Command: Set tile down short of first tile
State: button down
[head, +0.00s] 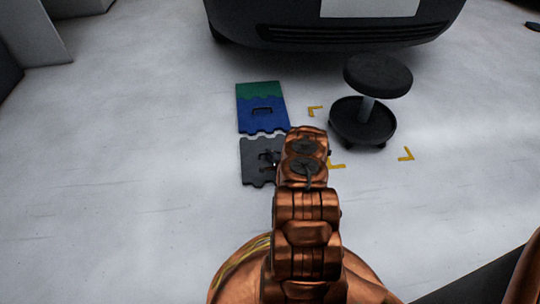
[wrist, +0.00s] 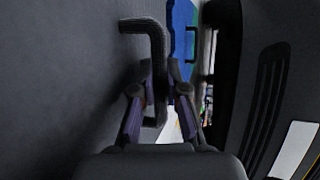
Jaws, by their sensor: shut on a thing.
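A dark grey tile (head: 256,176) with toothed edges shows in the head view, just short of a blue tile (head: 262,122). A thin pale strip of floor shows between their toothed edges. A green section (head: 260,90) joins the blue tile's far edge. In the wrist view, my gripper (wrist: 160,92) is shut on the grey tile's bent dark handle (wrist: 156,42), and the grey tile's face (wrist: 60,90) fills the left side. Part of the blue tile (wrist: 180,30) shows beyond it. My arm hides the grey tile's right side in the head view; I cannot tell whether the tile touches the floor.
A black round stool (head: 377,75) stands to the right of the tiles. A dark car's bumper (head: 330,25) is beyond the tiles. The pale floor on the left is clear.

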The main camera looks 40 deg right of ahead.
jog(key=c, duration=1.2)
grip_release()
jog(key=shift+f, duration=0.1)
